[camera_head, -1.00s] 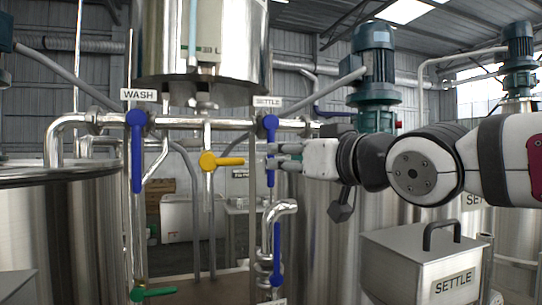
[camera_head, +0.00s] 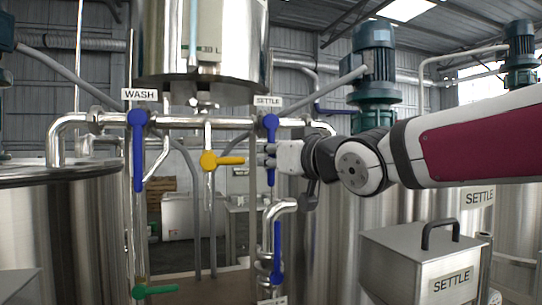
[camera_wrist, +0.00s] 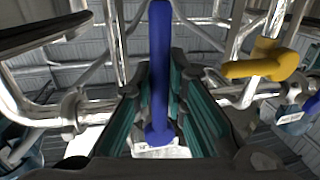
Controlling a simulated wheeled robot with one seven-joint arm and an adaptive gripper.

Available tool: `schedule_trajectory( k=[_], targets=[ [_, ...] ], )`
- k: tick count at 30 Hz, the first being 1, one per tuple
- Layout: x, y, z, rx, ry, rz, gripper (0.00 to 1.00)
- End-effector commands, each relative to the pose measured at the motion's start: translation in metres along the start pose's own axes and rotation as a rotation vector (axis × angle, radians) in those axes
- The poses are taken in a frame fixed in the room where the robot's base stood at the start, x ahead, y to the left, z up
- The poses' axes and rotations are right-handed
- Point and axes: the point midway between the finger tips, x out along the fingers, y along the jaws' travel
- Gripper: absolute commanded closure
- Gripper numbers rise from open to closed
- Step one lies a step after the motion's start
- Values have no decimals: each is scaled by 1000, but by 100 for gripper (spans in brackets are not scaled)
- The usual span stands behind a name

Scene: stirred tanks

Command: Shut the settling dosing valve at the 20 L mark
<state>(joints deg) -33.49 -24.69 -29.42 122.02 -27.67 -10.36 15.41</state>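The blue handle under the SETTLE label (camera_head: 268,100) is the settling dosing valve's handle (camera_head: 271,128); it hangs straight down from the horizontal steel pipe. My gripper (camera_head: 268,156) is at the lower part of this handle, coming from the right. In the wrist view the blue handle (camera_wrist: 160,70) stands between my two teal-padded fingers, with gaps showing on both sides, so the gripper is open around it. The steel dosing vessel (camera_head: 235,40) hangs above with a pale sight tube (camera_head: 193,30) and a partly hidden litre mark. The liquid level is too small to tell.
A blue WASH handle (camera_head: 138,150) hangs down at the left. A yellow handle (camera_head: 222,160) points right, close to my fingertips. Another blue handle (camera_head: 277,250) is below and a green one (camera_head: 152,292) is at lower left. A SETTLE box (camera_head: 425,265) stands at lower right.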

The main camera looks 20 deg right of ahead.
Motion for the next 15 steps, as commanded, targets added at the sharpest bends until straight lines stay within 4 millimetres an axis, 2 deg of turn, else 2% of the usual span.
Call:
schedule_trajectory(
  k=[8, 15],
  targets=[
    [0, 1, 0, -9, -1, 0, 100],
    [-2, 14, -2, -219, -40, -2, 100]
  ],
)
